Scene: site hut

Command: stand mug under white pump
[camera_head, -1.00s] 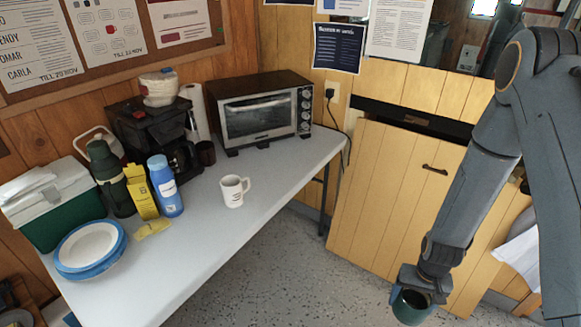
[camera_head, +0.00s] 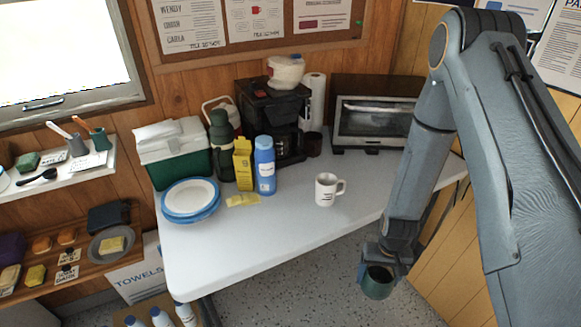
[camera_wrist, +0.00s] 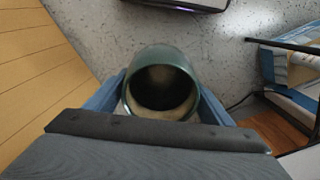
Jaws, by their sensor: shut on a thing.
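A dark green mug (camera_head: 377,284) is held in my gripper (camera_head: 382,258), clear of the table and in front of its right front edge, over the floor. In the wrist view the mug (camera_wrist: 162,82) sits between the two blue-grey fingers (camera_wrist: 160,100), its round mouth and dark inside showing. It looks roughly upright in the head view. A white mug with dark print (camera_head: 326,190) stands on the white table (camera_head: 250,240). I cannot pick out a white pump for certain in either view.
On the table are a blue plate stack (camera_head: 190,201), a green cooler (camera_head: 174,155), a green flask (camera_head: 222,148), a yellow box (camera_head: 243,165), a blue bottle (camera_head: 265,167), a black coffee maker (camera_head: 272,115) and a toaster oven (camera_head: 375,118). The table's front middle is clear. Shelves (camera_head: 65,172) stand left.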

